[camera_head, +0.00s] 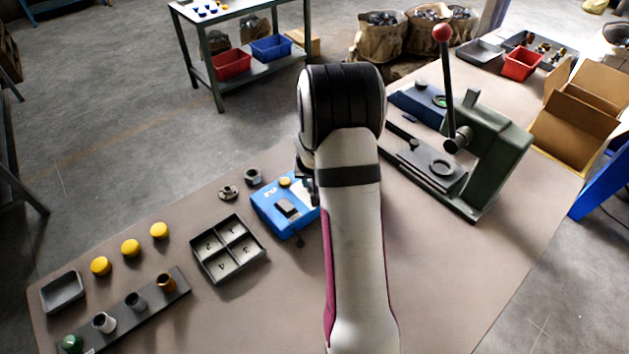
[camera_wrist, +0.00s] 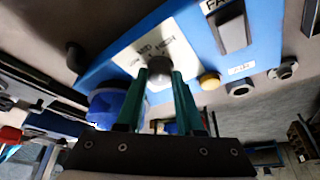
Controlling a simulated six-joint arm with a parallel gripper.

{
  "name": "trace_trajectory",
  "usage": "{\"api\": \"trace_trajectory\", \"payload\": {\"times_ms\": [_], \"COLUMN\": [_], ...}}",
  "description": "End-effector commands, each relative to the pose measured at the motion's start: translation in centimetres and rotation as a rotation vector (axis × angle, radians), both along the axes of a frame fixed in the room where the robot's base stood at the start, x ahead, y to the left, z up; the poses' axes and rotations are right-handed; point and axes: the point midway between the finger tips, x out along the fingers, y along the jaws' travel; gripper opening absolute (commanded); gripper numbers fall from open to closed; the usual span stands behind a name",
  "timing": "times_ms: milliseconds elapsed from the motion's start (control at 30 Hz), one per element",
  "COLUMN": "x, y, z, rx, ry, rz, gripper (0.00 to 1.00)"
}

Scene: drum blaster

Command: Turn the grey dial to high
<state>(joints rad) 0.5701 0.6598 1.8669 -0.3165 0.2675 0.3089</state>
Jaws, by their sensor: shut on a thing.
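The grey dial (camera_wrist: 159,66) sits on a white label plate (camera_wrist: 147,47) on the blue machine, with printed words around it that look like MED and HIGH. My gripper (camera_wrist: 161,74) has its two green fingers closed on either side of the dial. I cannot tell which mark the dial points to. The blue machine (camera_head: 268,206) also shows in the head view, with a dark switch (camera_head: 288,207) and a yellow button (camera_head: 285,182). There my arm hides the dial and most of the gripper.
A divided numbered tray (camera_head: 228,249) stands left of the machine. A green lever press (camera_head: 470,160) stands to the right. Yellow caps (camera_head: 130,248) and a rack with pegs (camera_head: 135,301) are at front left.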

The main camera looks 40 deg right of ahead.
Motion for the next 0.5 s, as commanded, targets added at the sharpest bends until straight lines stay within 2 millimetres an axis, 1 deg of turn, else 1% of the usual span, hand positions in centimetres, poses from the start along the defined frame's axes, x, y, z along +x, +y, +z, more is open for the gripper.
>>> {"api": "trace_trajectory", "payload": {"times_ms": [200, 500], "x": [0.04, 0.02], "y": [0.11, 0.12], "z": [-0.06, -0.08], "rx": [0.002, 0.003], "ry": [0.001, 0.001], "rz": [-0.062, -0.087], "gripper": [0.0, 0.0]}}
